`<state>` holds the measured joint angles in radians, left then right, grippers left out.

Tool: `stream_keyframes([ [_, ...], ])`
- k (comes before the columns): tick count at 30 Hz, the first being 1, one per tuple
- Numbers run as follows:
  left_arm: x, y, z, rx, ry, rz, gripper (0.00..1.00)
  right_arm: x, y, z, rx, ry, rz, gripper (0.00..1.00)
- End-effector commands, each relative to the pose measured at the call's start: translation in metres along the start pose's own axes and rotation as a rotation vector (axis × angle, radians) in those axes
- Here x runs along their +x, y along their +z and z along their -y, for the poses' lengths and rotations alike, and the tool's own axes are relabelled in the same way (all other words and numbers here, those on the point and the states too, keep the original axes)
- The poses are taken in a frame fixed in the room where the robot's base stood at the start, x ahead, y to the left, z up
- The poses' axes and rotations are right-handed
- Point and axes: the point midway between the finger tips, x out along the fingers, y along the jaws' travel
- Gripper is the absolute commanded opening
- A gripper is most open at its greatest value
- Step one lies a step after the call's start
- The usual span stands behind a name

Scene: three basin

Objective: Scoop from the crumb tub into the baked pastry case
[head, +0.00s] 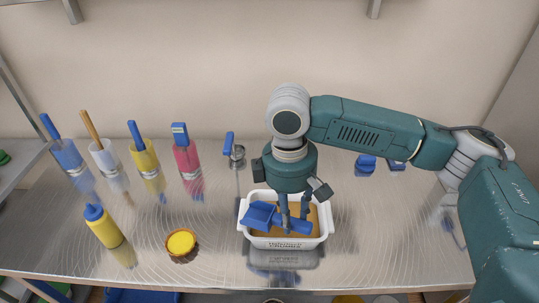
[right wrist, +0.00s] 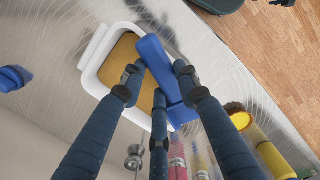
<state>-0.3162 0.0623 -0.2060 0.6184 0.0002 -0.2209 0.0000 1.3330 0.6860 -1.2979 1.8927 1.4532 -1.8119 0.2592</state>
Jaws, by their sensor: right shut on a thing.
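The crumb tub (head: 326,228) is a white rectangular tub at the front middle of the steel table, holding tan-brown crumbs (head: 318,214). My right gripper (head: 294,222) points down over the tub and is shut on a blue scoop (head: 259,215), which lies tilted across the tub opening. In the right wrist view the fingers (right wrist: 158,82) close around the blue scoop (right wrist: 155,52) over the tub rim (right wrist: 90,60). How deep the scoop sits in the crumbs is hidden. The pastry case (head: 181,243), brown with a yellow top, stands left of the tub. My left gripper is out of view.
A yellow bottle (head: 104,227) with a blue cap stands left of the pastry case. Several colored holders with tools, such as the red one (head: 187,165), line the back left. Blue items (head: 366,164) lie behind my right arm.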

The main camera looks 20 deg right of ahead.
Motion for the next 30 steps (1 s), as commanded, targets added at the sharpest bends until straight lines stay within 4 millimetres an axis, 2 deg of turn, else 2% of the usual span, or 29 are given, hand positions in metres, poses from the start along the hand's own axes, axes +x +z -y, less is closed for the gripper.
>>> stream_keyframes([
  [1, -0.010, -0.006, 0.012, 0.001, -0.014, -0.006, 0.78, -0.007, -0.010, -0.006, -0.118, 0.010, 0.011, 0.02],
  [3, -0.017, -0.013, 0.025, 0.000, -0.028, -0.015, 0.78, -0.010, -0.021, -0.015, -0.300, 0.027, 0.026, 0.02],
  [8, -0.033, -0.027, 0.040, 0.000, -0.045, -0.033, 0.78, -0.014, -0.046, -0.038, -0.723, 0.075, 0.059, 0.02],
  [11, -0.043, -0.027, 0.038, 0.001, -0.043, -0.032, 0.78, -0.016, -0.060, -0.052, -0.990, 0.113, 0.077, 0.02],
  [18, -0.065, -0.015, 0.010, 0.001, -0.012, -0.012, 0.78, -0.019, -0.090, -0.089, -1.629, 0.226, 0.103, 0.02],
  [21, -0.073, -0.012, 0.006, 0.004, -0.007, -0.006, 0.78, -0.019, -0.100, -0.102, -1.871, 0.278, 0.105, 0.02],
  [25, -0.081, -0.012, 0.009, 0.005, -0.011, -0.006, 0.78, -0.019, -0.110, -0.117, -2.119, 0.337, 0.102, 0.02],
  [30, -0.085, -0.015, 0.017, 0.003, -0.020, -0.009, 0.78, -0.018, -0.117, -0.127, -2.307, 0.384, 0.095, 0.02],
])
